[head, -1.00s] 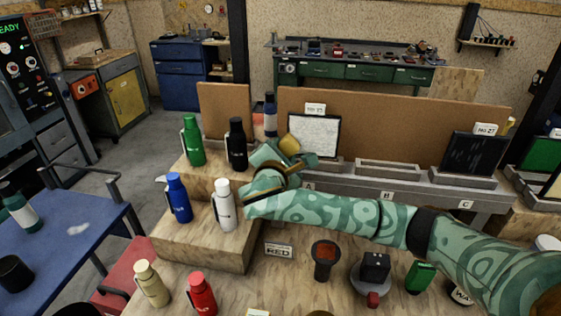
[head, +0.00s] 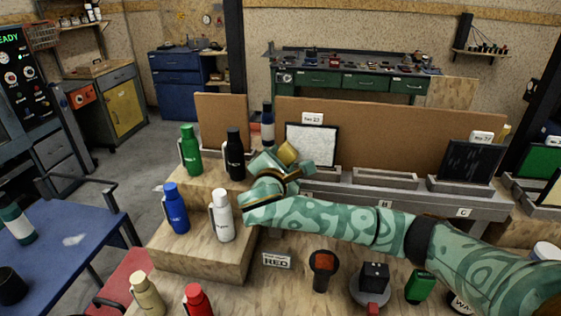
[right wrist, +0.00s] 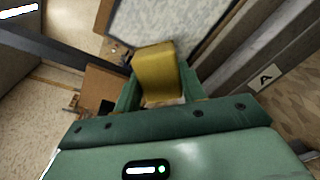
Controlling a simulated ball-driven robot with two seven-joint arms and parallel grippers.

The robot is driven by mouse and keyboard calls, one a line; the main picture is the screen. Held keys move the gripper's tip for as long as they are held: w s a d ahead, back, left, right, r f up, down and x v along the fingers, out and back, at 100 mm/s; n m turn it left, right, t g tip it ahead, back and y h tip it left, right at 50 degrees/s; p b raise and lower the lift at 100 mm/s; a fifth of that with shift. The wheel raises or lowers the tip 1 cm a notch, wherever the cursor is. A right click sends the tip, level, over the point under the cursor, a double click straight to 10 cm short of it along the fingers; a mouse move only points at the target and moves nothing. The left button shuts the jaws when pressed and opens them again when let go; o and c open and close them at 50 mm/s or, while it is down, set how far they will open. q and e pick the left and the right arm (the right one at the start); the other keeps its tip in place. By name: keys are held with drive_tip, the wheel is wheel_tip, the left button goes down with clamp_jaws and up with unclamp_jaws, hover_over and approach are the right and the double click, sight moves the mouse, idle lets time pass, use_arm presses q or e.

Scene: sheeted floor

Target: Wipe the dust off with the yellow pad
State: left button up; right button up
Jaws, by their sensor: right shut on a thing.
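The yellow pad (head: 288,153) is held in my right gripper (head: 290,163). It also shows in the right wrist view (right wrist: 156,74), between the two green fingers of the gripper (right wrist: 158,95). A framed panel with a dusty, speckled grey-white face (head: 312,144) stands upright in the slot by label A, just behind and right of the pad. The panel also shows in the right wrist view (right wrist: 190,22), beyond the pad. I cannot tell whether the pad touches it. A dark panel (head: 470,161) stands at slot C, with light streaks on it. My left gripper is out of view.
Green (head: 190,150), black (head: 234,154), blue (head: 176,208) and white (head: 222,216) bottles stand on wooden steps left of my right arm. A scanner (head: 322,270) and a green box (head: 420,287) lie in front. The middle tray (head: 385,179) is empty.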

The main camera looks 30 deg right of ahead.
drive_tip(key=shift+w+d, duration=0.35)
drive_tip(key=shift+w, duration=0.05)
